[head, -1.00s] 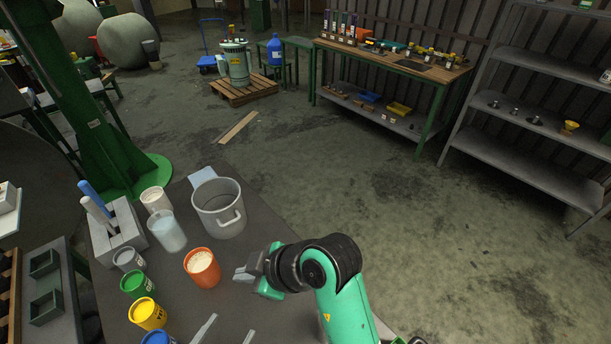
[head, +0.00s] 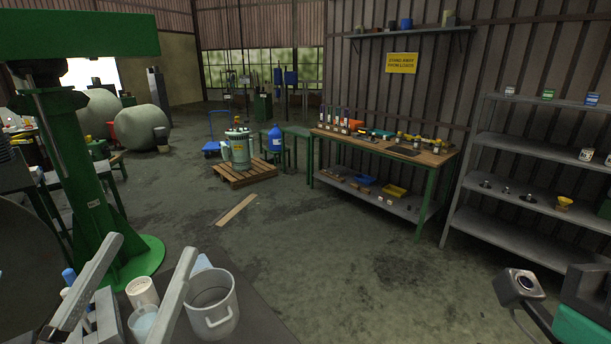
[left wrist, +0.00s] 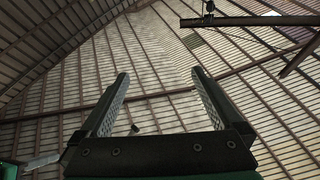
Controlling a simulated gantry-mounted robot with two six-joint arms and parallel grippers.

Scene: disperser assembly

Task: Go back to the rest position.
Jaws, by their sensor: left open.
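My left gripper (head: 152,245) shows at the lower left of the head view, its two grey fingers pointing up and wide apart with nothing between them. It is raised in front of the dark bench. In the left wrist view the open fingers (left wrist: 158,80) point up at the roof and are empty. At the lower right of the head view a black and green part of my right arm (head: 585,310) shows; no right gripper fingers can be made out.
A metal pot (head: 211,308), a white cup (head: 142,291) and a translucent beaker (head: 143,322) stand on the bench behind the left fingers. A green column (head: 95,215) rises at the left. A workbench (head: 385,147) and grey shelves (head: 520,205) stand farther back.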

